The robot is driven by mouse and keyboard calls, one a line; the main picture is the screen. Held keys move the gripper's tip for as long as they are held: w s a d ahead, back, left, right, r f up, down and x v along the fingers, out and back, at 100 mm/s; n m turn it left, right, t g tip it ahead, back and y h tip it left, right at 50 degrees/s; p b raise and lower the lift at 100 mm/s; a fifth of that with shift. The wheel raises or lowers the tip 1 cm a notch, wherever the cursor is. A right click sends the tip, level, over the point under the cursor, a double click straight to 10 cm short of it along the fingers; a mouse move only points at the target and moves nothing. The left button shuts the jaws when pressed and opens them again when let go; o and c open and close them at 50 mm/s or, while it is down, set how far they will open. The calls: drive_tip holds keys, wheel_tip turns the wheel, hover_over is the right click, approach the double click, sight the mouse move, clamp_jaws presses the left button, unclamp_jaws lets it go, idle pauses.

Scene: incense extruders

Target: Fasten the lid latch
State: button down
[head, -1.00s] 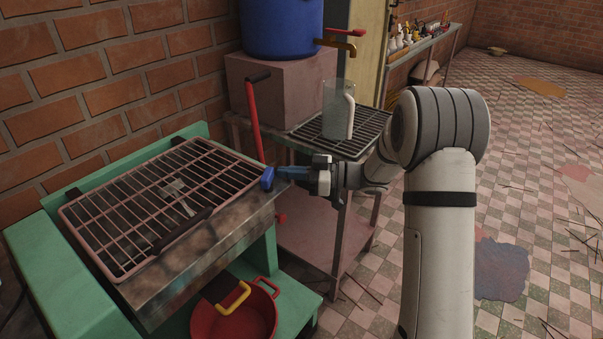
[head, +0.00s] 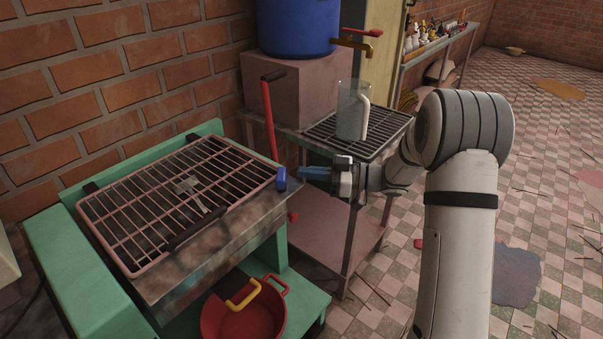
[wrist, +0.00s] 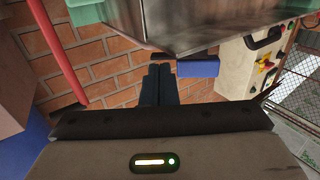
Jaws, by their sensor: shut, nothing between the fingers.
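A grill-like lid (head: 180,185) of pinkish bars lies flat over the metal box (head: 215,240) on the green stand. A small blue piece (head: 282,179), which may be the latch, sits at the box's right corner. A blue block, likely the same piece, shows in the wrist view (wrist: 198,67), just right of my fingertips. My gripper (head: 302,173) is shut and empty, level with the blue piece and just to its right, with what looks like a small gap. Its dark closed fingers (wrist: 158,70) point toward the box edge. Whether the latch is fastened I cannot tell.
A red lever (head: 268,120) with a black grip stands behind the blue piece. A metal rack table (head: 385,125) with a clear jug (head: 352,112) stands behind my arm. A red pot (head: 245,318) sits below the box. A pale control box (wrist: 240,75) shows at right in the wrist view.

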drive_tip(key=d, duration=1.1)
drive_tip(key=shift+w+d+p, duration=0.2)
drive_tip(key=shift+d+p, duration=0.05)
drive_tip(key=shift+p, duration=0.05)
drive_tip(key=w+r+m+t+h, duration=0.5)
drive_tip(key=w+r+t+h, duration=0.15)
drive_tip(key=t, duration=0.25)
drive_tip(key=s+d+r+m+t+h, duration=0.1)
drive_tip(key=s+d+m+t+h, duration=0.1)
drive_tip(key=s+d+m+h, duration=0.6)
drive_tip(key=s+f+m+g+h, duration=0.1)
drive_tip(key=s+f+g, duration=0.1)
drive_tip(key=s, duration=0.7)
drive_tip(key=s+a+f+m+g+h, duration=0.1)
drive_tip(key=s+f+g, duration=0.1)
drive_tip(key=s+g, duration=0.3)
drive_tip(key=s+a+f+m+g+h, duration=0.1)
drive_tip(key=s+f+m+g, duration=0.1)
drive_tip(key=s, duration=1.1)
drive_tip(key=shift+a+f+g, duration=0.15)
drive_tip(key=shift+g, duration=0.75)
